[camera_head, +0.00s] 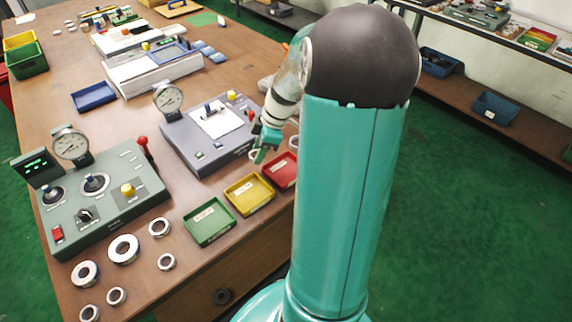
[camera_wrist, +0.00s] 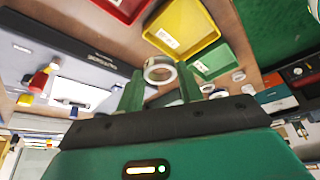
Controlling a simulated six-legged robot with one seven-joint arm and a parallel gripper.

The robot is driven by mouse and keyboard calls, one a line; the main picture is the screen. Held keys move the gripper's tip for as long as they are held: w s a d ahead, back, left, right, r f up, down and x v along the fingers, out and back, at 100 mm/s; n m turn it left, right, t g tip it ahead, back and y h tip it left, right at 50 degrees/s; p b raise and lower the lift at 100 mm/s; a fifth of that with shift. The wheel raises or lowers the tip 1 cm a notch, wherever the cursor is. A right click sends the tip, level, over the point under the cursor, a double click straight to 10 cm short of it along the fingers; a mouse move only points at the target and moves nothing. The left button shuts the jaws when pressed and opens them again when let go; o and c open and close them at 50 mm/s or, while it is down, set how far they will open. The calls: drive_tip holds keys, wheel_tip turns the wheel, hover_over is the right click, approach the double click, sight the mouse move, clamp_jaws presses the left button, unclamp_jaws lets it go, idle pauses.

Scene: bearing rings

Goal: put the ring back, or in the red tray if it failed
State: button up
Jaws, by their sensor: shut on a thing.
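My gripper (camera_head: 262,151) is shut on a pale metal ring (camera_wrist: 148,67), held between the fingertips in the wrist view. In the head view the ring is small and partly hidden by the fingers. The gripper is beside the right end of the grey gauge box, just behind the red tray (camera_head: 283,171). The red tray also shows at the top of the wrist view (camera_wrist: 122,14). Several other rings lie at the front left of the table, among them a large one (camera_head: 112,253) and a smaller one (camera_head: 159,235).
A yellow tray (camera_head: 262,206) and a green tray (camera_head: 198,239) stand in a row with the red one. Two gauge boxes, one with a green display (camera_head: 37,166) beside it and one with a white plate (camera_head: 217,121), stand behind. A blue tray (camera_head: 94,104) lies farther back.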

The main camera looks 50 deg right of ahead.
drive_tip(key=s+d+f, duration=0.1)
drive_tip(key=d+f, duration=0.1)
drive_tip(key=d, duration=0.2)
hover_over(283, 172)
drive_tip(key=f, duration=0.3)
drive_tip(key=s+f, duration=0.1)
drive_tip(key=f, duration=0.1)
drive_tip(key=shift+d, duration=0.3)
drive_tip(key=shift+d+f, duration=0.15)
drive_tip(key=shift+f, duration=0.8)
drive_tip(key=shift+d+f, duration=0.1)
drive_tip(key=shift+f, duration=0.85)
drive_tip(key=o, duration=1.1)
drive_tip(key=shift+f, duration=0.15)
drive_tip(key=shift+c, duration=0.2)
